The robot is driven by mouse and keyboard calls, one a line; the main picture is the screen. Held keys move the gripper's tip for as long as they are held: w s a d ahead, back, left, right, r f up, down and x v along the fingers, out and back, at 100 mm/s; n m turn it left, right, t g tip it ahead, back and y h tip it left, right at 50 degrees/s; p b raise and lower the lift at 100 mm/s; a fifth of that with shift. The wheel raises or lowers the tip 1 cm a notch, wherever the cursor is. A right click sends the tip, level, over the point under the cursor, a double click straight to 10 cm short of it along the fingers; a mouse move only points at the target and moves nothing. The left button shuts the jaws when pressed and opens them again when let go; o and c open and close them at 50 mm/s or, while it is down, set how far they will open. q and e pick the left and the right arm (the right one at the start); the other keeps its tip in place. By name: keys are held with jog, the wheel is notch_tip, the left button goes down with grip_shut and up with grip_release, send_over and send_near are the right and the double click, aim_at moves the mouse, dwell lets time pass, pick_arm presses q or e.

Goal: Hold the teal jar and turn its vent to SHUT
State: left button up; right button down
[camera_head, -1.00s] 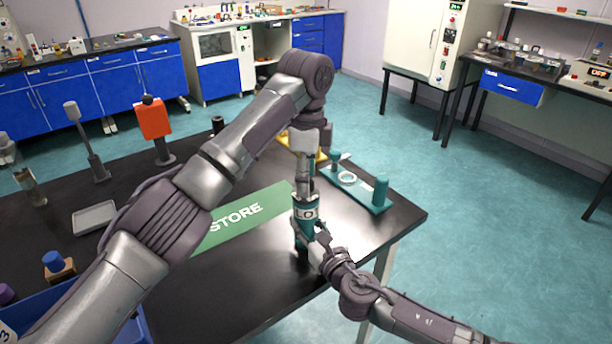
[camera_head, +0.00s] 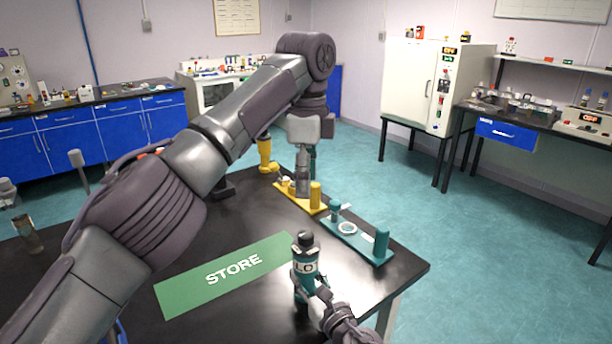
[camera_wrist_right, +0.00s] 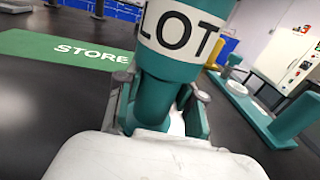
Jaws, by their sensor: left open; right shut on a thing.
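The teal jar (camera_head: 304,284) stands upright near the front edge of the black table, with a white label band and a dark cap on top. In the right wrist view the jar (camera_wrist_right: 160,95) shows the label letters LOT. My right gripper (camera_head: 316,302) is shut on the jar's lower body; its fingers (camera_wrist_right: 160,115) show on both sides of it. The vent's setting is too small to read.
A green STORE mat (camera_head: 200,288) lies left of the jar. A teal stand (camera_head: 358,241) with a ring and posts is behind it to the right. A yellow stand (camera_head: 316,197) and a yellow object (camera_head: 265,155) are further back. The table's right edge is close to the jar.

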dwell(0.3)
jog(key=c, duration=0.6)
grip_release()
jog(key=shift+c, duration=0.2)
